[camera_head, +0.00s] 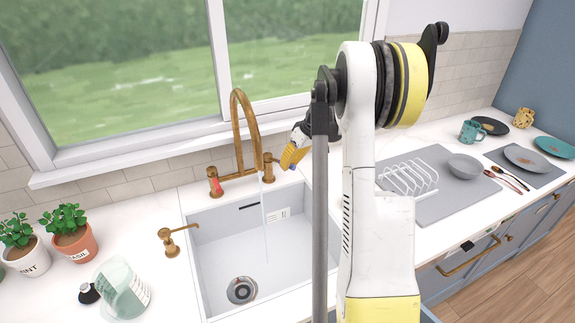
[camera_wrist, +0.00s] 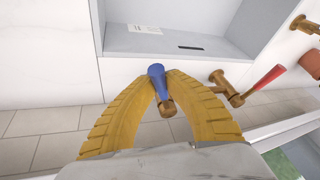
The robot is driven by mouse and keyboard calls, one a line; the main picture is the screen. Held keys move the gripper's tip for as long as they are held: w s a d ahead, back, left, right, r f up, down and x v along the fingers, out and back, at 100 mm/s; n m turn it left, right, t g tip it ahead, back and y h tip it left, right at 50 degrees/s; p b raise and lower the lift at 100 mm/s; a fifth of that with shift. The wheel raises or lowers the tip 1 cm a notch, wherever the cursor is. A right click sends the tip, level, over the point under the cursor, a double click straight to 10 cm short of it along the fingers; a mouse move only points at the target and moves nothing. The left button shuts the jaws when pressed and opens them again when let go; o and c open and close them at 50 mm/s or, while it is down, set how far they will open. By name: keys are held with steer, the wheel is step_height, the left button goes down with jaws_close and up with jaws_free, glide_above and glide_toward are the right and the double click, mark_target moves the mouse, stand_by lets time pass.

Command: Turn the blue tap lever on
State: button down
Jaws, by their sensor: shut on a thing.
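The brass tap (camera_head: 240,125) stands behind the white sink (camera_head: 228,240). A thin stream of water (camera_head: 264,215) falls from its spout into the sink. In the wrist view the blue tap lever (camera_wrist: 157,76) sits between the two yellow fingers of my gripper (camera_wrist: 160,82), with its brass base (camera_wrist: 167,108) just below. My gripper is shut on the blue lever. In the head view my gripper (camera_head: 290,156) is at the tap's right side, where the fingers mostly hide the blue lever. The red lever (camera_head: 213,180) is at the tap's left and also shows in the wrist view (camera_wrist: 266,77).
A brass soap dispenser (camera_head: 171,243) is left of the sink. Two potted herbs (camera_head: 75,240) and a tilted glass jug (camera_head: 124,289) are at the left. A grey mat (camera_head: 445,205) with a white rack (camera_head: 408,179) and bowl is at the right. The window is close behind the tap.

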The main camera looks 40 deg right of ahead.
steer(key=c, duration=1.4)
jaws_free()
steer(key=v, duration=1.2)
